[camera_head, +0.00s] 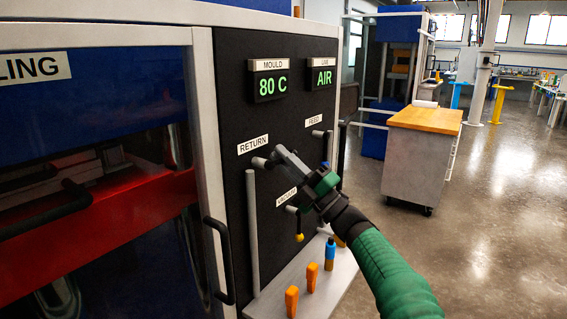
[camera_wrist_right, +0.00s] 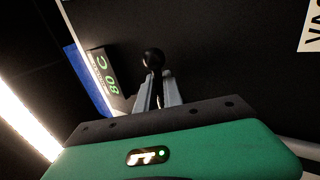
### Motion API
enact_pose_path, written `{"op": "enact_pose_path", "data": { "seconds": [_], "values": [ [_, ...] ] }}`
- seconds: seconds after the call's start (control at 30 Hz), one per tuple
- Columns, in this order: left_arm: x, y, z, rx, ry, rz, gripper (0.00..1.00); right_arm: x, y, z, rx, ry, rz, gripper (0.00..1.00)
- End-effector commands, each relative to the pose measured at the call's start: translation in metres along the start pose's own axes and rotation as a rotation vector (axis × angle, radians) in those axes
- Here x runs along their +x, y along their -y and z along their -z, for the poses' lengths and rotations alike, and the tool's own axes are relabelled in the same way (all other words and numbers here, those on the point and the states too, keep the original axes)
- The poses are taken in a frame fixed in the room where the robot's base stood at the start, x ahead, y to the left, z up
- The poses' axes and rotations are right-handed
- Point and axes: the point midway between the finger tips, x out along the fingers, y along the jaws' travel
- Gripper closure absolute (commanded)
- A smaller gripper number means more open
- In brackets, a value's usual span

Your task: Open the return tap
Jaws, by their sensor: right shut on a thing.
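The return tap (camera_head: 259,163) sticks out of the black panel just under the RETURN label (camera_head: 253,144), at the top of a grey vertical pipe. My right gripper (camera_head: 279,156) reaches in from the lower right and is shut at this tap. In the right wrist view the two grey fingers (camera_wrist_right: 157,92) close around a dark lever whose round black knob (camera_wrist_right: 153,60) shows beyond their tips. In the head view the fingers hide most of the lever, so its exact angle is hard to tell. My left gripper is not in view.
The feed tap (camera_head: 319,133) is to the right on the panel. The vacuum tap, with a yellow knob (camera_head: 299,238), hangs below my right gripper. A grey shelf (camera_head: 335,290) holds orange and blue items. Displays read 80 C (camera_head: 272,85) and AIR (camera_head: 321,78).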

Motion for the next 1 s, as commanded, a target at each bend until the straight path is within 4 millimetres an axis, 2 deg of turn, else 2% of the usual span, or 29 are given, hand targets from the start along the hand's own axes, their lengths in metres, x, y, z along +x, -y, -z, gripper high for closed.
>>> {"op": "enact_pose_path", "data": {
  "seconds": [0.33,0.37,0.4,0.67,0.77,0.83,1.0],
  "values": [
    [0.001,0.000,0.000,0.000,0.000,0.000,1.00,-0.001,0.003,0.001,-0.001,-0.004,0.005,1.00],
    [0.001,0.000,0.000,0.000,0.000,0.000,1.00,-0.001,0.003,0.001,-0.001,-0.004,0.005,0.85],
    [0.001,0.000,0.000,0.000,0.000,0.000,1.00,-0.001,0.003,0.001,-0.001,-0.004,0.005,0.80],
    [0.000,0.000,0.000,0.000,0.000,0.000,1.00,-0.002,0.002,0.000,0.000,-0.002,0.003,0.80],
    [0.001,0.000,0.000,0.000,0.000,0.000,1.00,-0.011,0.002,-0.001,0.000,0.001,0.004,0.80],
    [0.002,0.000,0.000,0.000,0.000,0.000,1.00,-0.025,0.002,-0.001,0.001,0.002,0.004,0.80],
    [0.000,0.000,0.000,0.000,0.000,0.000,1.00,-0.074,0.001,-0.002,0.000,0.003,0.005,0.80]
  ]
}}
